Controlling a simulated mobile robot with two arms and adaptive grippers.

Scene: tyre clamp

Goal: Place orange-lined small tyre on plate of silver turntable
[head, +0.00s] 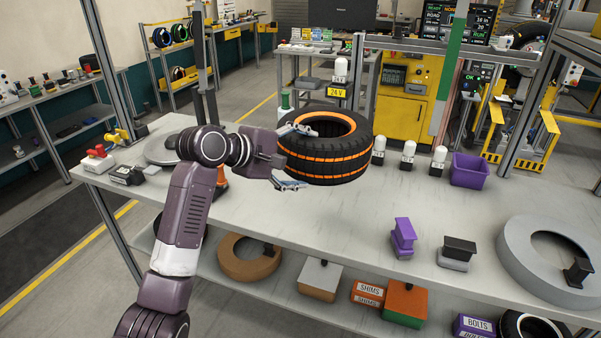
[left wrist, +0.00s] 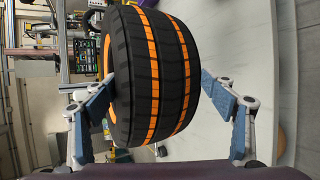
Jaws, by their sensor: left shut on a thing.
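The orange-lined small tyre (head: 335,157) is black with orange bands around its tread and an orange inner rim. My left gripper (head: 300,160) is shut on it, one finger at its upper rim and the other under its lower side. The tyre appears raised over the table, axis roughly upright. In the left wrist view the tyre (left wrist: 150,75) fills the space between the fingers of my left gripper (left wrist: 158,92). A round grey plate (head: 160,150), apparently the silver turntable, lies at the table's left, partly hidden by my left arm. My right gripper is not in view.
The grey table (head: 330,220) has free room at its middle. Several white-topped bottles and a purple bin (head: 470,170) stand along the back. A purple block (head: 403,236), a dark block (head: 457,252) and a large grey ring (head: 515,245) are at right.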

